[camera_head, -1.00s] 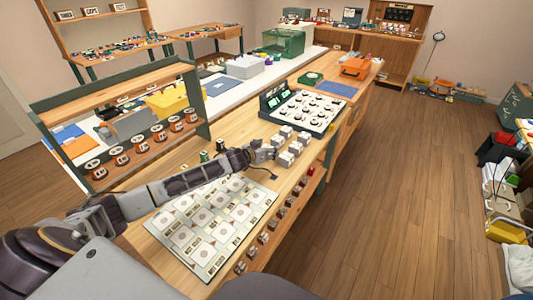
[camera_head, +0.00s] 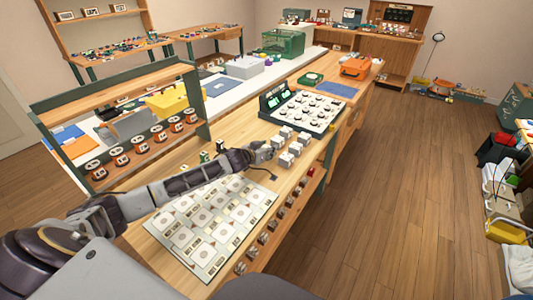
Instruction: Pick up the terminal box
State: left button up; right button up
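Several small white box-like blocks (camera_head: 296,147) stand in a cluster on the wooden workbench (camera_head: 238,128); any of them may be the terminal box, but I cannot tell which. My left gripper (camera_head: 266,150) reaches in from the left, low over the bench, at the left side of this cluster. Its fingers are small and pale against the blocks, so I cannot tell whether they are open, shut or touching a block. My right gripper is not in view.
A board with printed white squares (camera_head: 207,222) lies under my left arm. A tilted panel with dark round knobs (camera_head: 303,110) stands behind the blocks. A wooden rack with orange-and-white spools (camera_head: 140,146) stands at the left. Open floor (camera_head: 400,200) lies right of the bench.

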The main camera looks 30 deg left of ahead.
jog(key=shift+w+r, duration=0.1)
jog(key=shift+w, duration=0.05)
pick_arm(q)
jog(key=shift+r, duration=0.8)
notch_tip(320, 180, up, 8)
jog(key=shift+f+p, duration=0.15)
jog(key=shift+p, duration=0.45)
jog(key=shift+r, duration=0.35)
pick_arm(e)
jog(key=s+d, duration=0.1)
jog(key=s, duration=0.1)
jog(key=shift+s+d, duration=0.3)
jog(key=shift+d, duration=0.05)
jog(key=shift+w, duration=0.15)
